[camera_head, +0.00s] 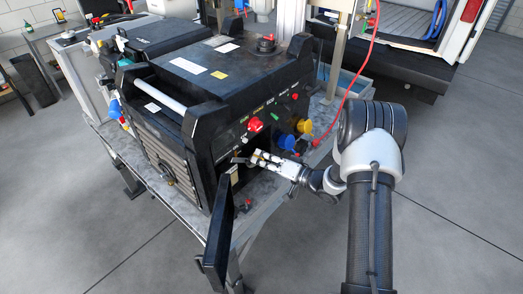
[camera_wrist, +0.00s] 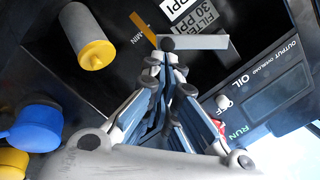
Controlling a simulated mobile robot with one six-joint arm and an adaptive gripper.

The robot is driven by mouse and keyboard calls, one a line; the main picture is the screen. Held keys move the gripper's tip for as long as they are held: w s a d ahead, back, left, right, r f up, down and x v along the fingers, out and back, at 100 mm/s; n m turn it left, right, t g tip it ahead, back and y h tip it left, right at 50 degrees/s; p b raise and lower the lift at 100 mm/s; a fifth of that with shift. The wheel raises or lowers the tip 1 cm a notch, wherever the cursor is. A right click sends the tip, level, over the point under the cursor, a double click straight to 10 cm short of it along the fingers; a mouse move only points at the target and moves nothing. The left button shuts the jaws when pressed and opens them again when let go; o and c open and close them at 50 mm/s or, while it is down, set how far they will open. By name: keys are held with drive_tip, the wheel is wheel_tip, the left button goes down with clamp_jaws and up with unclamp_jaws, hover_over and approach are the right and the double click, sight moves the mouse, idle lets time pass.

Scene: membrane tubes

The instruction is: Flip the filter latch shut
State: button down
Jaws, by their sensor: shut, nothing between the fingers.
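My gripper (camera_head: 256,158) reaches into an open bay in the front of the black generator (camera_head: 215,75). In the wrist view my gripper (camera_wrist: 168,46) is shut and empty, its fingertips together. A flat grey bar (camera_wrist: 205,42), which looks like the filter latch, lies right at the fingertips; I cannot tell whether they touch. An orange strip (camera_wrist: 143,30) sits just left of the fingertips. White labels (camera_wrist: 190,12) reading filter and 30 PPI show behind the bar. The latch is too small to make out clearly in the head view.
A black door (camera_head: 219,238) hangs open below and left of my gripper. Blue (camera_head: 285,141) and yellow (camera_head: 304,126) caps and a red knob (camera_head: 256,124) protrude near the bay. A yellow-topped grey cylinder (camera_wrist: 92,48) stands left inside the wrist view. A red cable (camera_head: 352,75) hangs right.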

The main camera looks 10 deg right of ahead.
drive_tip(key=f+m, duration=0.1)
drive_tip(key=m, duration=0.1)
drive_tip(key=s+a+f+m, duration=0.1)
drive_tip(key=m, duration=0.1)
drive_tip(key=a+f+m+y, duration=0.1)
drive_tip(key=f+m, duration=0.1)
drive_tip(key=shift+s, duration=0.35)
